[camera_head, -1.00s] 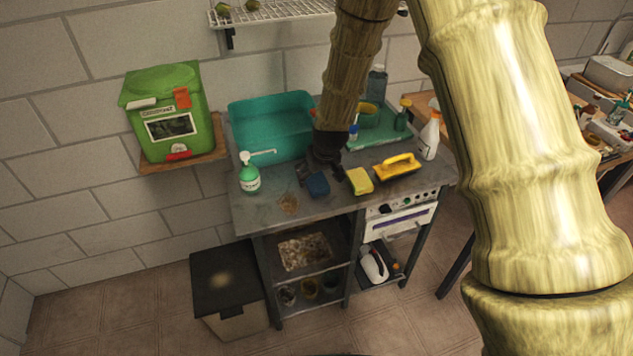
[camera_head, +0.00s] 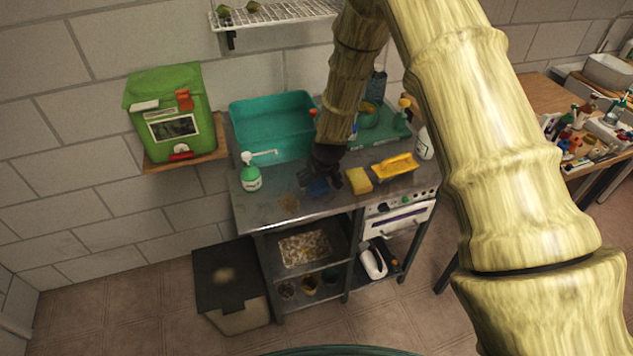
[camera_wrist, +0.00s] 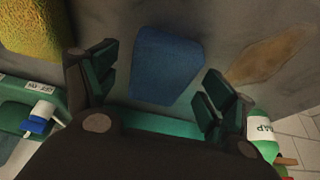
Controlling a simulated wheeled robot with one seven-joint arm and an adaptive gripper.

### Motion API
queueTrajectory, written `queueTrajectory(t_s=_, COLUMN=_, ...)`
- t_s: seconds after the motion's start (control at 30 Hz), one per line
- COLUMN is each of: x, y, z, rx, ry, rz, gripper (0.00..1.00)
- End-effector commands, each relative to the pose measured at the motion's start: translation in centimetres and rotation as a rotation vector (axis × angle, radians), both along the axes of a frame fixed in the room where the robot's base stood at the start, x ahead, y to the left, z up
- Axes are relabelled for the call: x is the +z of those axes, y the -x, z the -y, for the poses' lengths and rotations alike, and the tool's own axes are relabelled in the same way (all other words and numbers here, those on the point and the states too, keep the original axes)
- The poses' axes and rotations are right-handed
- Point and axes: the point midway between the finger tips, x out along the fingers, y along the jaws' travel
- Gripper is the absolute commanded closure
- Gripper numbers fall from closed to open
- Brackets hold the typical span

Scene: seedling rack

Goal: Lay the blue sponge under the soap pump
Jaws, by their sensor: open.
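The blue sponge (camera_head: 318,188) lies on the grey worktop near its front edge, partly hidden by my gripper in the head view. In the wrist view the blue sponge (camera_wrist: 166,65) lies between and beyond my fingers. My gripper (camera_head: 322,178) is open and empty, just above the sponge; its two fingers (camera_wrist: 158,88) stand apart on either side, with gaps to the sponge. The soap pump (camera_head: 250,175), a green bottle with a white pump head, stands upright to the left on the worktop. Its labelled side (camera_wrist: 262,135) shows at the wrist view's lower right.
A teal basin (camera_head: 272,124) stands behind. A brown stain (camera_head: 289,202) marks otherwise open worktop between pump and blue sponge.

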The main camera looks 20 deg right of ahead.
Motion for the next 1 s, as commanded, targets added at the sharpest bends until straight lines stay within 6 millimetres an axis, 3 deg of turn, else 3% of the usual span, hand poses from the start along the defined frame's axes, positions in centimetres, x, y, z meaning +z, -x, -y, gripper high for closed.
queueTrajectory(t_s=0.1, x=0.0, y=0.0, z=0.0, rx=0.0, ry=0.0, rz=0.0, gripper=0.19)
queueTrajectory(t_s=0.3, x=0.0, y=0.0, z=0.0, rx=0.0, ry=0.0, rz=0.0, gripper=0.5)
queueTrajectory(t_s=0.33, x=0.0, y=0.0, z=0.0, rx=0.0, ry=0.0, rz=0.0, gripper=0.52)
queueTrajectory(t_s=0.77, x=0.2, y=0.0, z=0.0, rx=0.001, ry=0.0, rz=0.0, gripper=0.54)
queueTrajectory(t_s=1.0, x=1.5, y=0.0, z=0.0, rx=0.002, ry=0.001, rz=0.001, gripper=0.54)
